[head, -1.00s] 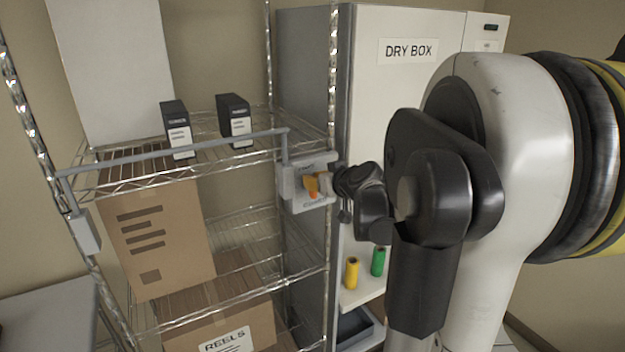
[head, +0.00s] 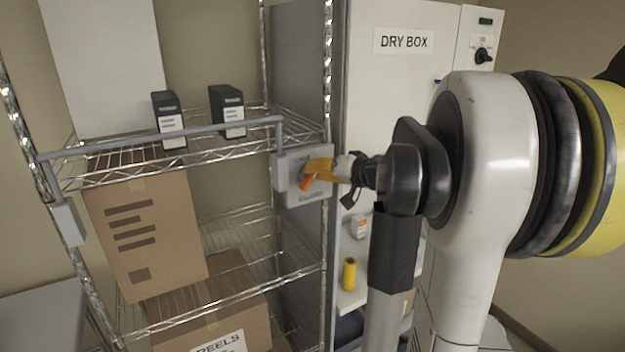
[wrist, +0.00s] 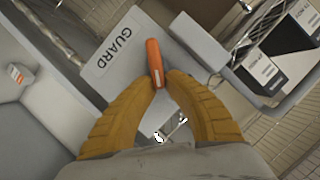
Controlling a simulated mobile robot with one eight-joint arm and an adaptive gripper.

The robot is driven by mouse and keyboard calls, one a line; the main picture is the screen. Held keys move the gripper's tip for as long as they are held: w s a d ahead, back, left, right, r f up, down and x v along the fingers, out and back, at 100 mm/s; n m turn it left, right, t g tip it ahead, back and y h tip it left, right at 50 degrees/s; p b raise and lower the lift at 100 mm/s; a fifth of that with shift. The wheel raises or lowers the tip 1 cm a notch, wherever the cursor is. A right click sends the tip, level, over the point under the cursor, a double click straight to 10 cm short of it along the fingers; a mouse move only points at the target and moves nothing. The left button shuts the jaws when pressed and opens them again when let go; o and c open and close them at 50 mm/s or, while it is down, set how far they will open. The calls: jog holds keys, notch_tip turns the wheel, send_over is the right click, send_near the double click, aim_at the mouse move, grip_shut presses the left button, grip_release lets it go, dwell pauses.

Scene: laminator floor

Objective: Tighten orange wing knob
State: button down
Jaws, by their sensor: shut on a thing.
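The orange wing knob (head: 307,182) sits on the front of a grey guard block (head: 291,173) on the rack post, at the right end of a grey bar. In the wrist view the knob (wrist: 156,66) is a narrow orange wing between the two yellow-brown fingertips, in front of the plate (wrist: 117,60) lettered GUARD. My gripper (head: 318,172) comes at it from the right. Its fingers (wrist: 160,82) are shut on the knob's near end. The knob's base is hidden.
A wire rack (head: 215,150) holds two black-and-white boxes (head: 228,110) and cardboard boxes (head: 150,235). The grey guard bar (head: 160,140) runs along the shelf front. A white dry box (head: 385,90) stands behind my arm, with a yellow spool (head: 349,274) below.

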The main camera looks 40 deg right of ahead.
jog(key=m+t+y+b, duration=0.1)
jog(key=m+b, duration=0.1)
jog(key=b, duration=0.1)
jog(key=f+m+t+b, duration=0.1)
jog(key=m+b, duration=0.1)
jog(key=m, duration=0.1)
jog(key=d+f+m+t+y+b, duration=0.1)
jog(key=m+b, duration=0.2)
jog(key=shift+s+f+y+b, duration=0.15)
jog(key=shift+y+b, duration=0.15)
jog(key=shift+b, duration=0.05)
jog(key=shift+m, duration=0.3)
jog(key=c, duration=1.4)
grip_release()
jog(key=s, duration=0.4)
jog(key=s+d, duration=0.1)
jog(key=s, duration=0.2)
jog(key=s+d, duration=0.1)
jog(key=s, duration=0.3)
jog(key=shift+s, duration=0.35)
